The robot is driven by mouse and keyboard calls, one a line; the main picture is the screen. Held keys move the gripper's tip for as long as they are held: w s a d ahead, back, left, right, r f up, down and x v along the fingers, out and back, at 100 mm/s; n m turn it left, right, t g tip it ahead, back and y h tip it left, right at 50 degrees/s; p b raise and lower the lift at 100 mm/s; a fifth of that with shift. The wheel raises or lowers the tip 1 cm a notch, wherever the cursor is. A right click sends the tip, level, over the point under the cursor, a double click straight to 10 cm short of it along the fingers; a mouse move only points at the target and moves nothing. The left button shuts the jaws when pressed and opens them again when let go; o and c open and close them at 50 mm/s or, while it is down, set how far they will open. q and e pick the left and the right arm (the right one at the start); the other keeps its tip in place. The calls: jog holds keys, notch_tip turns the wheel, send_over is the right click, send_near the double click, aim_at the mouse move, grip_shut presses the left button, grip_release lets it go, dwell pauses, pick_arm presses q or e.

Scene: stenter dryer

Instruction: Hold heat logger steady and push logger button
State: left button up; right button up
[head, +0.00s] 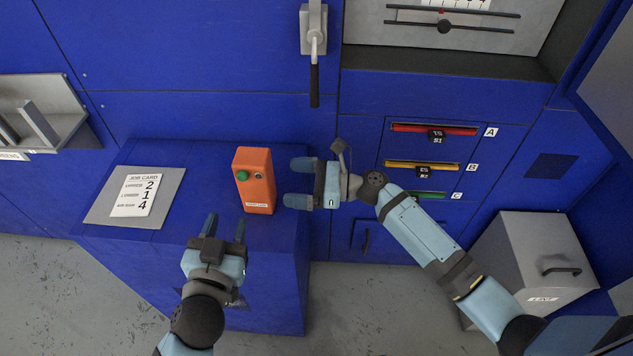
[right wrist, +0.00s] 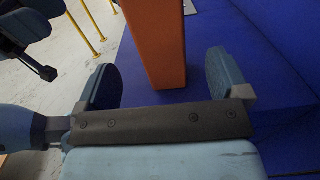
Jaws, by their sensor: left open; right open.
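The heat logger (head: 258,185) is an upright orange box on the blue cabinet top, with a green button (head: 242,175) on its face and a small white label low down. My right gripper (head: 298,182) is open just to the right of the logger, its fingers pointing at it. In the right wrist view the logger (right wrist: 157,40) stands ahead, between the directions of the two open fingers (right wrist: 165,80); I cannot tell whether they touch it. My left gripper (head: 225,228) is open and empty, in front and slightly left of the logger, apart from it.
A job card (head: 135,193) lies on a grey plate (head: 98,212) at the left of the cabinet top (head: 180,152). A black-handled lever (head: 314,85) hangs on the blue machine wall behind. Coloured slots A, B and C (head: 435,128) are at right, above a grey bin (head: 525,250).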

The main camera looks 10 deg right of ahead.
aim_at(272, 180)
jog(key=x, duration=0.8)
jog(key=shift+w+a, duration=0.1)
jog(key=shift+a, duration=0.1)
pick_arm(q)
jog(key=shift+c, duration=0.2)
pick_arm(e)
jog(key=c, duration=1.2)
pick_arm(q)
grip_shut()
dwell(0.4)
